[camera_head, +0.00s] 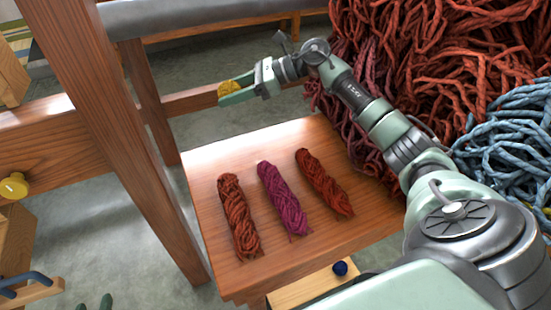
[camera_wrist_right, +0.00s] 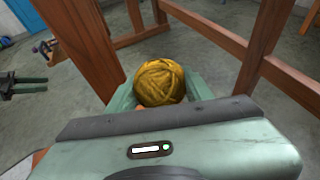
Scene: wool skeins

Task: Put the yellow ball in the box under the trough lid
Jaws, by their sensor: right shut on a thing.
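The yellow ball (camera_head: 230,88) is a wound ball of yarn. My right gripper (camera_head: 240,95) is shut on it, and the arm reaches past the far edge of the small wooden table. In the right wrist view the ball (camera_wrist_right: 160,82) sits between the two green fingers. My left gripper (camera_head: 94,304) shows only as two green fingertips, apart, at the bottom left edge; it also shows in the right wrist view (camera_wrist_right: 14,88), with its jaws apart and empty. I cannot make out a box under a trough lid.
Three skeins lie on the wooden table (camera_head: 205,170): rust (camera_head: 239,218), magenta (camera_head: 283,198) and red-brown (camera_head: 324,183). A pale wood piece with a blue knob (camera_head: 340,268) is at the near edge. Wooden posts (camera_head: 120,130) stand left; heaped yarn (camera_head: 440,50) fills the right.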

